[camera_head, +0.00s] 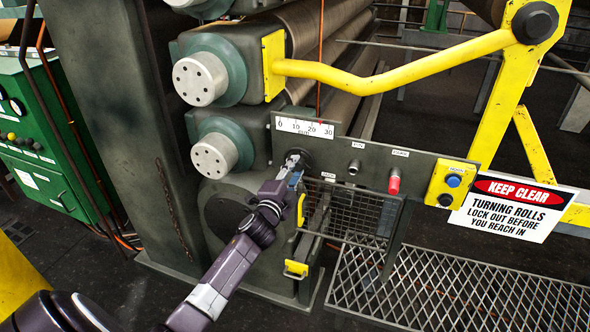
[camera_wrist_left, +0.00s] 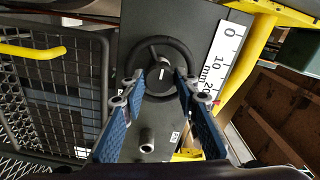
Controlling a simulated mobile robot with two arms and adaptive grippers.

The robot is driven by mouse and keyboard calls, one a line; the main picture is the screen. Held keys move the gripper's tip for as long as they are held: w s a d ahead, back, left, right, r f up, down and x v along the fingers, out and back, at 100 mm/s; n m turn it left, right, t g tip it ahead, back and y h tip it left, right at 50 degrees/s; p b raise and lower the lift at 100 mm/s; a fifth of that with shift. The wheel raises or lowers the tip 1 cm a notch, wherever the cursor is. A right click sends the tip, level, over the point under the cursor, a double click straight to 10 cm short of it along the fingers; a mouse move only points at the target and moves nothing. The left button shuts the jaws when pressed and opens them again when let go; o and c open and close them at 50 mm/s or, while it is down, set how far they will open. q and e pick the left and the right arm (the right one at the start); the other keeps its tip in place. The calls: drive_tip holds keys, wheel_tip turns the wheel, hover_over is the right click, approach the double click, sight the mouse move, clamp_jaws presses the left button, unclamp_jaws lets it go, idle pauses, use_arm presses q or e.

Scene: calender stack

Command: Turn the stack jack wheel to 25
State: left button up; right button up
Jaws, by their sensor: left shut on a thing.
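The jack wheel (camera_wrist_left: 184,49) is a dark ring with spokes and a round hub, set on the grey panel below the scale. My left gripper (camera_head: 295,160) is at the wheel in the head view and hides most of it. In the left wrist view the two blue fingers of my left gripper (camera_wrist_left: 161,84) lie on either side of the hub, shut on the wheel. The white scale (camera_head: 304,127) reads 0 to 30 in mm. A small red mark shows by it, around between 20 and 30, too small to read exactly. My right gripper is not seen.
Right of the wheel on the panel are a bare metal knob (camera_head: 354,167), a red-handled knob (camera_head: 394,181) and a yellow button box (camera_head: 452,185). A mesh guard (camera_head: 345,212) hangs below. A yellow bar (camera_head: 395,77) crosses above. Large rolls lie behind.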

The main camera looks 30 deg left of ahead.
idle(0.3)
use_arm(q)
drive_tip(key=o, duration=1.1)
drive_tip(key=shift+o, duration=0.2)
drive_tip(key=v, duration=1.2)
